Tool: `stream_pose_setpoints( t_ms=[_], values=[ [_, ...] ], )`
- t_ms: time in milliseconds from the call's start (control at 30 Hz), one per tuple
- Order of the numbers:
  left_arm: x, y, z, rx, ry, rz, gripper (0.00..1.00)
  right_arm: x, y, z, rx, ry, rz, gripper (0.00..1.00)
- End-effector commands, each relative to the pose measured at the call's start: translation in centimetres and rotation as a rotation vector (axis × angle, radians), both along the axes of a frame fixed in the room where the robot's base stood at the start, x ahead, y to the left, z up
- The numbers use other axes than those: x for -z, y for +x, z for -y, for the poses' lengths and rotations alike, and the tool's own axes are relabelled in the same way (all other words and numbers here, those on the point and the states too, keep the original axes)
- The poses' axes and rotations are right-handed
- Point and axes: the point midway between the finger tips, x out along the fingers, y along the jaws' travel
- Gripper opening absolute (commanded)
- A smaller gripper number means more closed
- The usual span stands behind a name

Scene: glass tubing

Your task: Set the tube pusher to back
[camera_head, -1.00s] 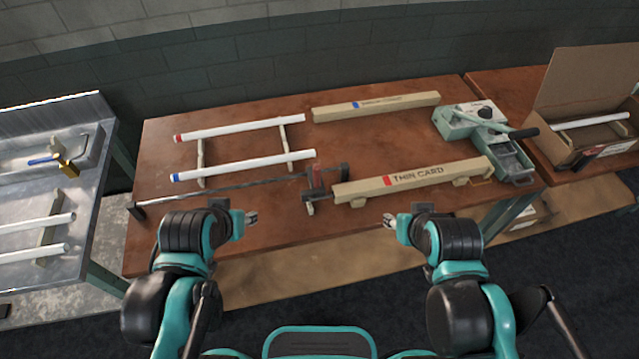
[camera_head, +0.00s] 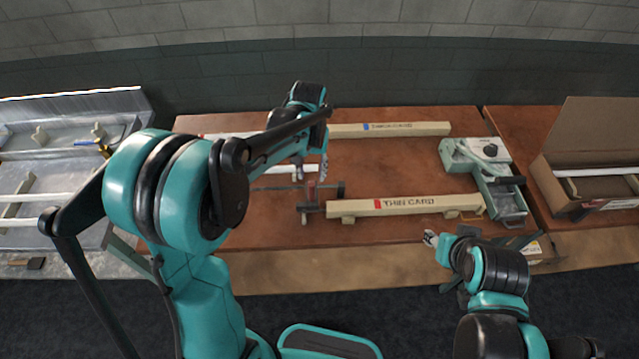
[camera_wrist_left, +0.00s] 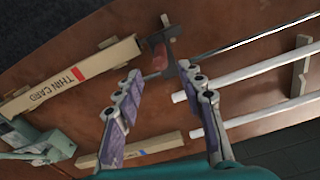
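I take this for the tube pusher. My left gripper (camera_head: 310,168) hangs above and behind it, pointing down. In the left wrist view my left gripper (camera_wrist_left: 162,85) is open, with nothing between its fingers. My right gripper (camera_head: 432,238) is over the table's front edge, apart from everything; its fingers are too small to read.
A beige THIN CARD beam (camera_head: 405,206) lies right of the pusher, with another beam (camera_head: 390,129) behind. White tubes (camera_wrist_left: 260,66) lie on supports, mostly hidden by my arm in the head view. A green machine (camera_head: 485,175) and an open carton (camera_head: 590,140) are further right.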

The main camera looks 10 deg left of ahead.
Motion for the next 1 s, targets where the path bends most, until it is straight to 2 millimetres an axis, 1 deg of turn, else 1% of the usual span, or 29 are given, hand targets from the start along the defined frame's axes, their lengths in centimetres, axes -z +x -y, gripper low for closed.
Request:
stream_pose_setpoints(
  t_ms=[300,400,567,800,833,867,900,967,1000],
  values=[
    [5.2,0.0,0.0,0.0,0.0,0.001,0.39,1.3,0.0,0.0,0.0,0.0,0.0,0.39],
    [6.4,0.0,0.0,0.001,0.0,0.001,0.39,1.6,0.0,0.0,0.0,0.0,0.0,0.39],
    [7.4,0.0,0.0,0.001,0.0,0.001,0.39,1.7,0.0,0.0,0.0,0.0,0.0,0.39],
    [7.4,0.0,0.0,0.001,0.0,0.001,0.39,1.7,0.0,0.0,0.0,0.0,0.0,0.39],
    [7.4,0.0,0.0,0.001,0.0,0.001,0.37,1.7,0.0,0.0,0.0,0.0,0.0,0.39],
    [7.4,0.0,0.0,0.001,0.0,0.001,0.29,1.7,0.0,0.0,0.0,0.0,0.0,0.39],
    [7.4,0.0,0.0,0.001,0.0,0.001,0.18,1.7,0.0,0.0,0.0,0.0,0.0,0.39],
    [7.4,0.0,0.0,0.001,0.0,0.001,0.02,1.7,0.0,0.0,0.0,0.0,0.0,0.39],
    [7.4,0.0,0.0,0.001,0.0,0.001,0.0,1.7,0.0,0.0,0.0,0.0,0.0,0.39]
  ],
)
